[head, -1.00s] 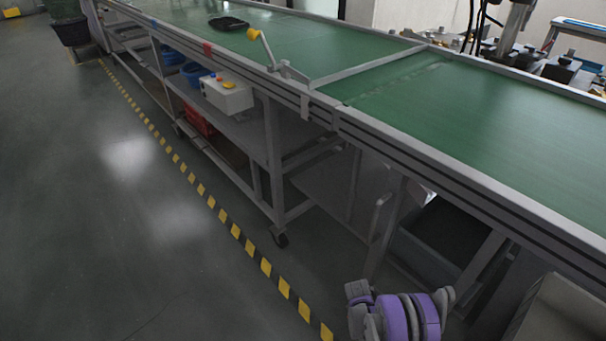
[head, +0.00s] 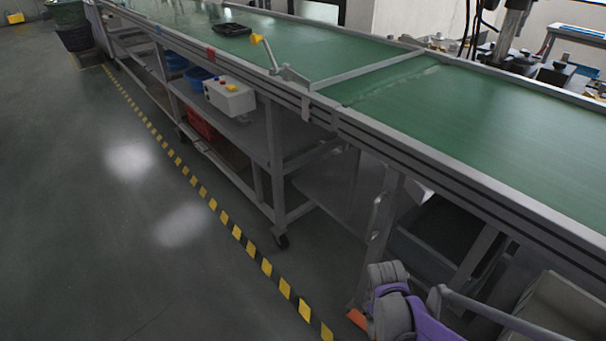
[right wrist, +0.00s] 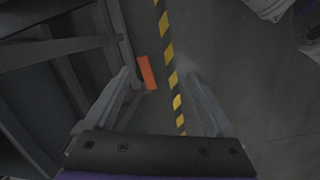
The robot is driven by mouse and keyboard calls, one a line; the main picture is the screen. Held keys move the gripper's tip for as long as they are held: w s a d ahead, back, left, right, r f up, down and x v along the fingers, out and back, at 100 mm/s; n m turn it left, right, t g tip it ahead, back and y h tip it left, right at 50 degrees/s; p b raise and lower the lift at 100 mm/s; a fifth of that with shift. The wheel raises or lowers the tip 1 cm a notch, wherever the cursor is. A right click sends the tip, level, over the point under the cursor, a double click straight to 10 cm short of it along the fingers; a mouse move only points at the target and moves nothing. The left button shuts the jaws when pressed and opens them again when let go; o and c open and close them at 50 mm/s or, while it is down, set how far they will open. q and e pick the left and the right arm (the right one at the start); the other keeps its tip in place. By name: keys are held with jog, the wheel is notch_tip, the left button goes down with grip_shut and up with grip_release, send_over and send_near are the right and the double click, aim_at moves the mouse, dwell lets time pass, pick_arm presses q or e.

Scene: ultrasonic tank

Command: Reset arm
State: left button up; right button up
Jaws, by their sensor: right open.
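My right gripper (right wrist: 160,76) is open in the right wrist view, with its two grey fingers spread apart and nothing between them but floor seen below. A purple and grey arm part of mine shows at the bottom right of the head view, beside the green-topped conveyor bench (head: 450,110). The fingertips of the right gripper cannot be made out in the head view. My left gripper is not in view.
A yellow-black floor stripe (head: 247,247) runs along the bench. An orange piece (right wrist: 146,72) lies low by the bench frame. A white control box (head: 230,96) and blue bins stand on the shelf. A black tray (head: 231,29) lies on the belt. Floor at left is clear.

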jog(key=s+a+r+m+t+y, duration=0.1)
jog(key=s+a+r+m+t, duration=0.1)
jog(key=s+r, duration=0.45)
jog(key=s+a+r+m+t+y, duration=0.1)
jog(key=s+r+m+t, duration=0.2)
jog(key=s, duration=0.6)
pick_arm(q)
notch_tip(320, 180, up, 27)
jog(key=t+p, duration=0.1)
jog(key=p, duration=2.2)
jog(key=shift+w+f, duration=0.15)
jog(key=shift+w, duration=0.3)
pick_arm(e)
notch_tip(320, 180, up, 27)
jog(key=shift+w+a+t, duration=0.15)
jog(key=shift+w+t, duration=0.25)
